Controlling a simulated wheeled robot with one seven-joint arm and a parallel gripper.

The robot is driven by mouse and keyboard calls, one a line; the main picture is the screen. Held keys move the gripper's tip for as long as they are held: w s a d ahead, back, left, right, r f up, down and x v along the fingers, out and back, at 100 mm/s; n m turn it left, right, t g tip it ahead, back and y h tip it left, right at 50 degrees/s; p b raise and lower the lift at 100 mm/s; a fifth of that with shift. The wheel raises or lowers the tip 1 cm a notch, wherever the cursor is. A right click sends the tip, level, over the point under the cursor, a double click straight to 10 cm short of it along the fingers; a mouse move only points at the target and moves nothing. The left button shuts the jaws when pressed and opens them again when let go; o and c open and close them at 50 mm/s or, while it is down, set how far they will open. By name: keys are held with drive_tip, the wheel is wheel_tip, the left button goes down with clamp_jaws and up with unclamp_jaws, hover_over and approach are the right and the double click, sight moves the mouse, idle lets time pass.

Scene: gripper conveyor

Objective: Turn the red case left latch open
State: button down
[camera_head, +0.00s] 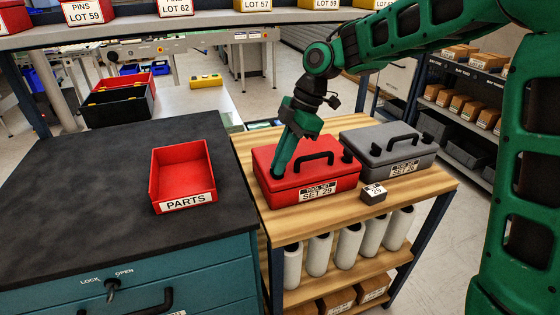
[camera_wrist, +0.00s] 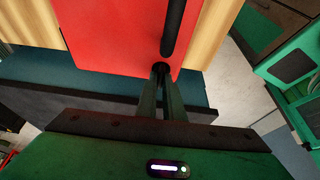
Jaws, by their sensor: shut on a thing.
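The red case (camera_head: 340,180) with a "SET 29" label lies closed on the wooden cart top; its red lid also fills the top of the wrist view (camera_wrist: 110,35). A black handle (camera_head: 318,156) spans the lid's middle. The right latch (camera_head: 347,156) is a small dark knob. My gripper (camera_head: 277,174) reaches down to the left end of the lid. In the wrist view its fingers (camera_wrist: 161,74) are close together on the dark left latch (camera_wrist: 160,66). The fingers hide most of that latch, so its angle cannot be told.
A grey case (camera_head: 375,148) stands close at the right, with a small dark labelled box (camera_head: 373,193) in front. A red parts bin (camera_head: 183,170) sits on the dark bench at left. The cart top (camera_head: 420,183) is bare at front right.

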drive_tip(key=shift+w+d, duration=0.25)
drive_tip(key=c, duration=1.9)
unclamp_jaws()
drive_tip(key=shift+o, duration=0.2)
drive_tip(key=shift+s+a, duration=0.1)
drive_tip(key=v, duration=1)
drive_tip(key=shift+d+r, duration=0.2)
drive_tip(key=shift+r, duration=0.1)
